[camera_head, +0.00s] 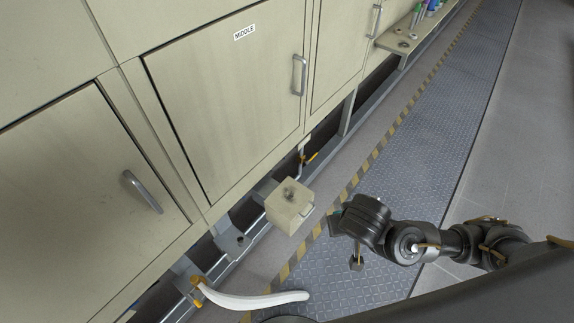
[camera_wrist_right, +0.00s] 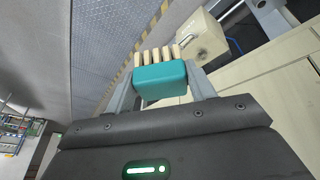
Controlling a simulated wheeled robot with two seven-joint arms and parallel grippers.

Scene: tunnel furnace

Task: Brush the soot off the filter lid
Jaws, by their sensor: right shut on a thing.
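The filter box (camera_head: 283,214) is a small cream box with a handle on its front, beside the furnace's lower rail. Its top lid carries a dark soot patch (camera_head: 290,195). The box also shows in the right wrist view (camera_wrist_right: 194,28), with the dark patch (camera_wrist_right: 203,53) on it. My right gripper (camera_head: 337,222) is to the right of the box, apart from it. In the wrist view it is shut on a brush (camera_wrist_right: 160,82), a teal block with several pale tufts pointing toward the box. In the head view the brush cannot be made out. My left gripper is out of view.
Furnace doors with handles, one labelled MIDDLE (camera_head: 244,33), stand left of the box. A white curved hose (camera_head: 255,300) lies at the bottom. A shelf with bottles (camera_head: 410,35) is at the back. The grey tread-plate walkway (camera_head: 425,120) is clear.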

